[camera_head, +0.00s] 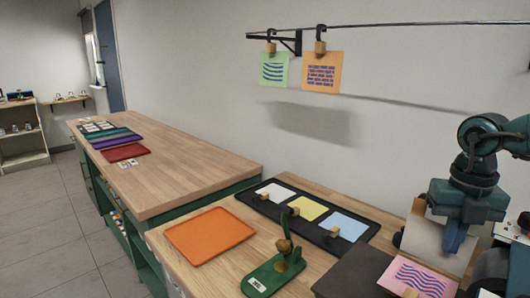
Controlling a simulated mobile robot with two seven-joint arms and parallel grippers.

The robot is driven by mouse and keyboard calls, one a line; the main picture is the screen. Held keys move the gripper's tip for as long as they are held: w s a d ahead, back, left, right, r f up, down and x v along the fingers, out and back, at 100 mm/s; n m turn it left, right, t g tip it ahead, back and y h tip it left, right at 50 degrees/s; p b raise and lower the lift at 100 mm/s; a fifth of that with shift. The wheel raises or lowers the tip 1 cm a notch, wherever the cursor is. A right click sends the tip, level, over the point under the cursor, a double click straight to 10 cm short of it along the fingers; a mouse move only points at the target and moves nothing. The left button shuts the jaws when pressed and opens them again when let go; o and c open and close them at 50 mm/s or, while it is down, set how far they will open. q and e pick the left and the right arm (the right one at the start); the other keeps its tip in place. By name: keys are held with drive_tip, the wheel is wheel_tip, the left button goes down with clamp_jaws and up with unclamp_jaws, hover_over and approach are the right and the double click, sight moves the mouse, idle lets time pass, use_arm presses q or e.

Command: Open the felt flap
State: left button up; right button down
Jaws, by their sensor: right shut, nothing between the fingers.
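My right gripper (455,238) is at the right, pointing down, with its fingers shut and empty. Its tips are in front of an upright cream panel (422,236), close to it; I cannot tell whether they touch. Just below is a pink card with purple wavy lines (419,279). To its left is a dark brown flat-topped block (352,271). I cannot clearly make out which piece is the felt flap; my arm hides part of this corner. My left gripper is out of view.
A black tray (263,205) holds white, yellow and blue cards. An orange mat (210,234) and a green stand (275,272) are on the near wooden table. Two clipped cards, one green (273,69), one orange (321,72), hang from a wall rail. The long counter (190,170) has much bare top.

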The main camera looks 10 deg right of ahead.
wheel_tip(320, 180, up, 6)
drive_tip(key=p, duration=0.2)
drive_tip(key=shift+s+a+p, duration=0.2)
drive_tip(key=shift+p, duration=0.2)
idle(0.5)
